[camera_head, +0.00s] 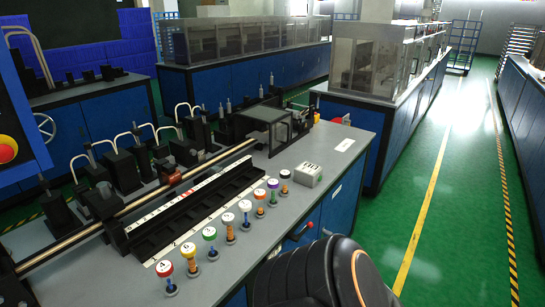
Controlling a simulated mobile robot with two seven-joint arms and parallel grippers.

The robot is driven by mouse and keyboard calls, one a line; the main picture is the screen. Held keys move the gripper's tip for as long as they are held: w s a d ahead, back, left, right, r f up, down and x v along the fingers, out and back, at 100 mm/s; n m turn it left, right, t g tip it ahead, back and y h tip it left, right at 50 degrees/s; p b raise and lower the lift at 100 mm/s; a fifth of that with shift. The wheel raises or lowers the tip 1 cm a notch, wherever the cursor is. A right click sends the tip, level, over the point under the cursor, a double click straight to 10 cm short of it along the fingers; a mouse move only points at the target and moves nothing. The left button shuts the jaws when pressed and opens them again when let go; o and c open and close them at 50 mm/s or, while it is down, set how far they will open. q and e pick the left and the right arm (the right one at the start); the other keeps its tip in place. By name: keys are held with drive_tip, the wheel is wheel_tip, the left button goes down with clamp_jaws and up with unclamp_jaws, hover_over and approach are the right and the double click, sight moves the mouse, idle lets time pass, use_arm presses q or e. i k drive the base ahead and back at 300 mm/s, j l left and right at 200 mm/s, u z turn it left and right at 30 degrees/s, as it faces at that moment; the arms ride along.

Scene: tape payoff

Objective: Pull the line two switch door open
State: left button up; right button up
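No door in the camera_head view is clearly marked as the line two switch door. Blue cabinet doors (331,207) form the front of the grey-topped bench, and they look shut. A black and orange link of my own arm fills the bottom centre and hides the lower bench front. Neither gripper shows.
Several round-topped, labelled posts (229,227) stand along the bench's front edge beside a long black rack (195,212). A clear-sided guard (268,129) stands farther back. Green floor (440,230) with a yellow line lies free to the right.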

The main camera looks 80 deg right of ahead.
sight(338, 208)
drive_tip(key=l+z, duration=0.1)
drive_tip(key=z, duration=3)
drive_tip(key=i+l, duration=0.65)
drive_tip(key=i, duration=0.2)
drive_tip(key=i+l+u, duration=0.25)
drive_tip(key=i+l, duration=0.55)
